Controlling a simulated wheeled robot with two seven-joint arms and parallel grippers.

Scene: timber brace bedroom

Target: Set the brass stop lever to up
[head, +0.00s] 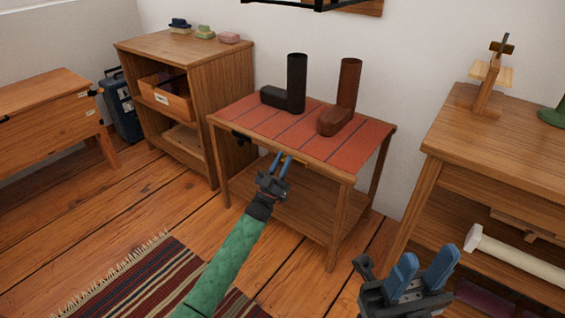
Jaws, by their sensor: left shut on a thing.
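The small table (329,171) with a red slatted top stands in the middle of the head view. A small brass-coloured piece, which looks like the brass stop lever (302,161), shows at the table's front edge, just right of my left fingertips. My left gripper (282,158) reaches up to this edge, with its blue fingers closed on the lever. The fingers hide most of it, so its exact angle cannot be told. My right gripper (424,260) is open and empty at the lower right, apart from the furniture.
An open shelf unit (215,75) stands left, a wooden bench (520,125) right. A striped rug (140,285) lies in front.

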